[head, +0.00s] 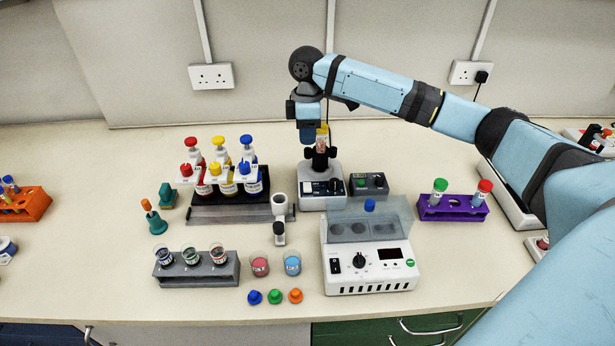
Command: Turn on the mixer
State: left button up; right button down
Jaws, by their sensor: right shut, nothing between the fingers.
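A tube with a yellow cap (323,132) appears to stand upright in the holder. My right gripper (308,143) points down from above, at the left of this tube and close to the holder. It is shut with nothing in it. Its fingertips are small and partly hidden, so I cannot tell whether they touch the mixer. My left gripper is not in view.
A dark box with a green button (362,183) stands right of the mixer. A white lidded machine (370,275) is in front. A bottle rack (240,212) stands left, a purple rack (453,212) right. My right arm crosses the right side.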

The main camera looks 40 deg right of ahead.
aim_at(308, 189)
jog(key=f, duration=0.4)
jog(key=s+f+p, duration=0.1)
jog(key=f, duration=0.3)
jog(key=a+f, duration=0.1)
jog(key=f, duration=0.4)
jog(key=shift+s+p, duration=0.3)
jog(key=shift+p, duration=0.05)
jog(key=shift+f, duration=0.4)
